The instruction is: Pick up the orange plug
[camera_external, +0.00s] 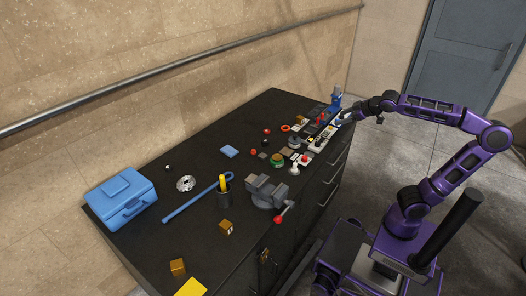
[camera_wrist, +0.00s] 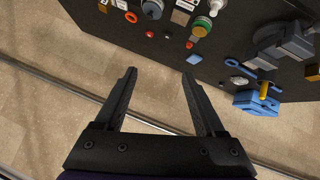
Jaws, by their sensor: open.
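No object is clearly recognisable as an orange plug. An orange-red ring-shaped piece (camera_external: 285,128) lies towards the back of the black bench top; a similar ring shows in the wrist view (camera_wrist: 131,17). A round green piece (camera_external: 277,160) sits nearer the front edge, and in the wrist view it has an orange part (camera_wrist: 201,31). My gripper (camera_wrist: 160,75) is open and empty, with both fingers spread below the bench items in that view. In the external view my gripper (camera_external: 345,119) is at the bench's far right end, away from these pieces.
A wall rail (camera_external: 150,84) runs behind.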

